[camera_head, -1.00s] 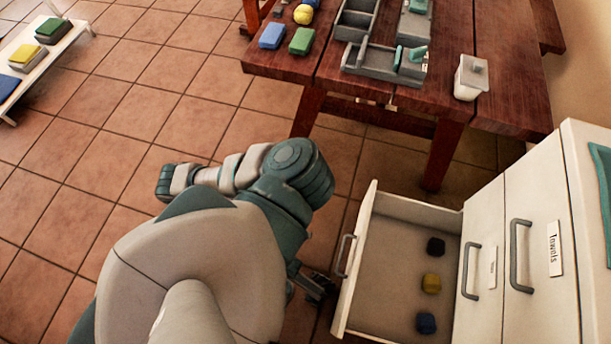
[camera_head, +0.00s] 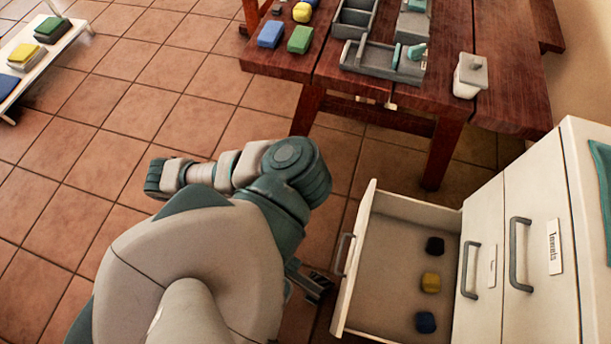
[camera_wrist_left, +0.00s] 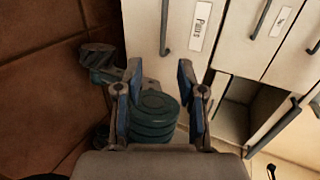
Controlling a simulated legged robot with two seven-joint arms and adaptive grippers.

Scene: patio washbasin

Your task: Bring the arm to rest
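My left gripper (camera_wrist_left: 160,92) is open in the left wrist view, with two blue-padded fingers apart and nothing held between them. Behind the fingers is a round teal joint of my own body. In the head view my arm fills the lower middle, and a dark gripper part (camera_head: 318,287) shows beside the open drawer's front, apart from its handle as far as I can see. My right gripper cannot be made out in either view.
The white drawer (camera_head: 388,262) stands open, holding a black, a yellow and a blue item. The cabinet (camera_head: 535,245) is at right. A wooden table (camera_head: 290,68) with sponges, a grey tray (camera_head: 375,75) and a white dispenser (camera_head: 469,76) stands behind.

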